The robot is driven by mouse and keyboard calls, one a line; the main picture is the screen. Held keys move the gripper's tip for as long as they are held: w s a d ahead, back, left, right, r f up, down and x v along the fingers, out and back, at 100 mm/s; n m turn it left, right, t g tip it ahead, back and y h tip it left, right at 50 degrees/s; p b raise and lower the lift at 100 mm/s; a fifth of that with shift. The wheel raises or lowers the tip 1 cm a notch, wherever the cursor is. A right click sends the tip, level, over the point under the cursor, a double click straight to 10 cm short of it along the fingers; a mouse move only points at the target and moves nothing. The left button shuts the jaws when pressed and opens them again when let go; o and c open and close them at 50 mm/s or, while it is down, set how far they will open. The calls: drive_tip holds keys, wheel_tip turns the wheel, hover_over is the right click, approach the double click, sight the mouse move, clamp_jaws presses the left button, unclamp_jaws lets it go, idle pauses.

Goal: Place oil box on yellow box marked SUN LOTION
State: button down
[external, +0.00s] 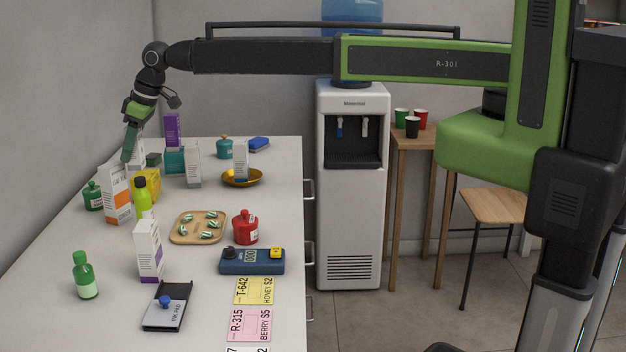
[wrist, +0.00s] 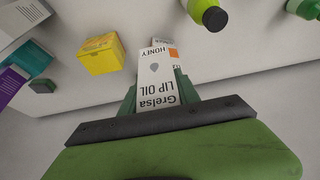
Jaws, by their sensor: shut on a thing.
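My gripper (external: 127,150) is shut on a white oil box (wrist: 157,82) with dark LIP OIL lettering. In the external view the box (external: 138,150) is partly hidden behind the gripper. The yellow box (external: 153,181) stands on the counter below and slightly right of my gripper, partly covered by a lime bottle and a white-and-orange carton. In the wrist view the yellow box (wrist: 101,54) is left of the held box, apart from it. Its lettering is too small to read.
The white-and-orange carton (external: 117,195), lime bottle (external: 143,200) and green jar (external: 93,196) crowd around the yellow box. A teal box (external: 174,160) and purple box (external: 172,131) stand behind. A wooden tray (external: 177,234) lies in front. The left wall is close.

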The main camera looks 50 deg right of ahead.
drive_tip(key=w+d+r+p, duration=0.2)
drive_tip(key=w+d, duration=0.3)
drive_tip(key=d, duration=0.5)
drive_tip(key=w+d+r+p, duration=0.25)
drive_tip(key=w+d, duration=0.35)
drive_tip(key=d, duration=0.3)
drive_tip(key=a+f+b, duration=0.2)
drive_tip(key=a, duration=0.1)
drive_tip(key=a+f+b, duration=0.2)
drive_tip(key=a+b, duration=0.1)
drive_tip(key=a, duration=0.1)
drive_tip(key=a+f+b, duration=0.3)
drive_tip(key=a, duration=0.1)
drive_tip(key=shift+w+a, duration=0.15)
drive_tip(key=shift+a, duration=0.15)
drive_tip(key=b, duration=0.4)
hover_over(141, 174)
wheel_tip(141, 174, down, 4)
drive_tip(key=shift+f, duration=0.25)
drive_tip(key=shift+r, duration=0.3)
drive_tip(key=shift+f, duration=0.25)
drive_tip(key=c, duration=0.9)
unclamp_jaws()
drive_tip(key=shift+r, duration=0.1)
